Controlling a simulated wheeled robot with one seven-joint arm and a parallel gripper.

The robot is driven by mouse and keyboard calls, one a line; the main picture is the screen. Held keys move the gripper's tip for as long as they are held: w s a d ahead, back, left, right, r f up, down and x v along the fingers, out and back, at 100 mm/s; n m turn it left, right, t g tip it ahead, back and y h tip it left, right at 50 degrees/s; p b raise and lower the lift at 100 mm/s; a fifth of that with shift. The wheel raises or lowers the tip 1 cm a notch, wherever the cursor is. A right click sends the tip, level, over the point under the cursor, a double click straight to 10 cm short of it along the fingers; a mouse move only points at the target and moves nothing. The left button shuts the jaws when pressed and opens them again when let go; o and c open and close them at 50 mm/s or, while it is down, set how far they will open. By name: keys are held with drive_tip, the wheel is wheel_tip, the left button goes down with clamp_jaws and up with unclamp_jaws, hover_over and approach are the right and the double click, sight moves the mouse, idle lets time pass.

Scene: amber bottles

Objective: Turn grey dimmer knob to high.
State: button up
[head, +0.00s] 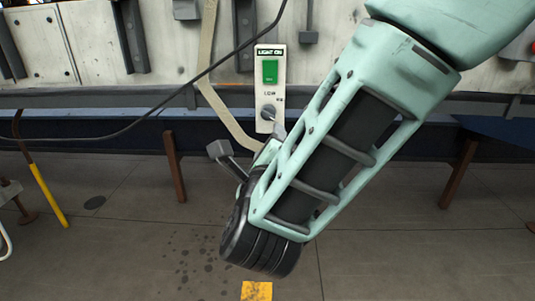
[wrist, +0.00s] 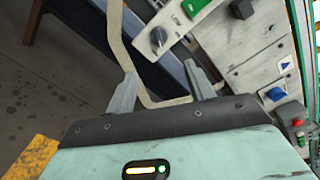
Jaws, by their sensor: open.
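The grey dimmer knob (head: 268,112) sits on the lower part of a cream wall plate (head: 262,91), under a green switch (head: 270,71) labelled LIGHT ON. The small "LOW" marking lies above the knob; its pointer setting is too small to read. My gripper (head: 250,140) is open and empty, below the plate in the head view. In the wrist view the knob (wrist: 158,37) lies beyond the fingertips, roughly centred between them, and my gripper (wrist: 161,70) is apart from it. The green switch also shows in the wrist view (wrist: 193,7).
A beige strip (head: 211,95) runs down the wall left of the plate and bends beneath it. A black cable (head: 180,100) crosses the wall at left. A red button and a blue-marked panel (wrist: 275,93) stand at right in the wrist view. The floor below is largely clear.

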drive_tip(key=shift+s, duration=2.4)
drive_tip(key=shift+a, duration=0.1)
drive_tip(key=s+a+f+n+g+y, duration=0.1)
drive_tip(key=s+f+n+g+y, duration=0.25)
drive_tip(key=n+g, duration=0.45)
drive_tip(key=s+a+f+n+g+y, duration=0.1)
drive_tip(key=s+f+n+g+y, duration=0.2)
drive_tip(key=n, duration=0.9)
drive_tip(key=s+d+f+n+g+h, duration=0.1)
drive_tip(key=s+d+n+g+h, duration=0.25)
drive_tip(key=s+d+n, duration=0.4)
drive_tip(key=s+d+n+g+h, duration=0.2)
drive_tip(key=s+d+n+g, duration=0.25)
drive_tip(key=d, duration=0.55)
wheel_tip(320, 180, up, 37)
drive_tip(key=t+p, duration=0.1)
drive_tip(key=p, duration=3.6)
drive_tip(key=shift+a+f+p, duration=0.15)
drive_tip(key=shift+a+p, duration=0.2)
